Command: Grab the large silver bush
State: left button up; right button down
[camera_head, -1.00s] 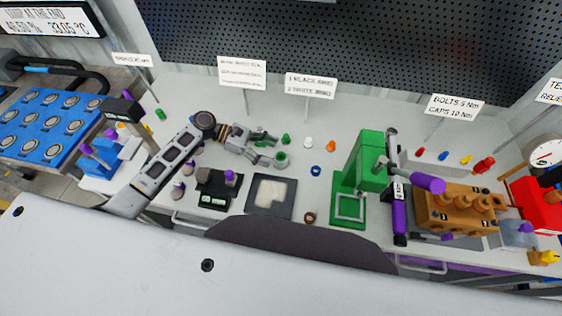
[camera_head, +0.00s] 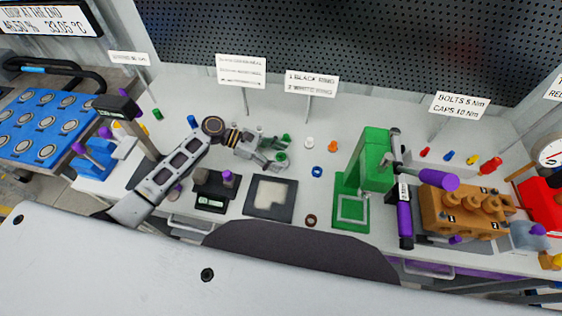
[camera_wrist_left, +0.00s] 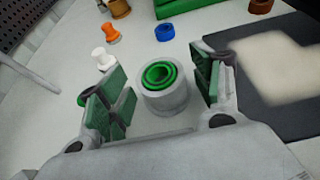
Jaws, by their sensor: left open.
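The large silver bush (camera_wrist_left: 163,98) is a grey ring with green rings inside. It stands upright on the table in the left wrist view. It also shows small in the head view (camera_head: 281,159), at the fingertips. My left gripper (camera_wrist_left: 166,78) is open, with one green-padded finger on each side of the bush. Gaps show between the pads and the bush, so it is not gripped. In the head view my left gripper (camera_head: 277,153) comes in from the left, low over the table. My right gripper is not in view.
A white piece (camera_wrist_left: 103,58), an orange piece (camera_wrist_left: 111,33) and a blue ring (camera_wrist_left: 163,33) lie beyond the bush. A dark tray (camera_wrist_left: 290,112) lies close to the right finger. A green press (camera_head: 372,165) and an orange pump block (camera_head: 455,215) stand farther right.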

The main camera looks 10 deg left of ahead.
pick_arm(q)
jog(key=c, duration=1.2)
jog(key=shift+r, duration=0.1)
notch_tip(320, 180, up, 18)
dwell(0.4)
dwell(0.4)
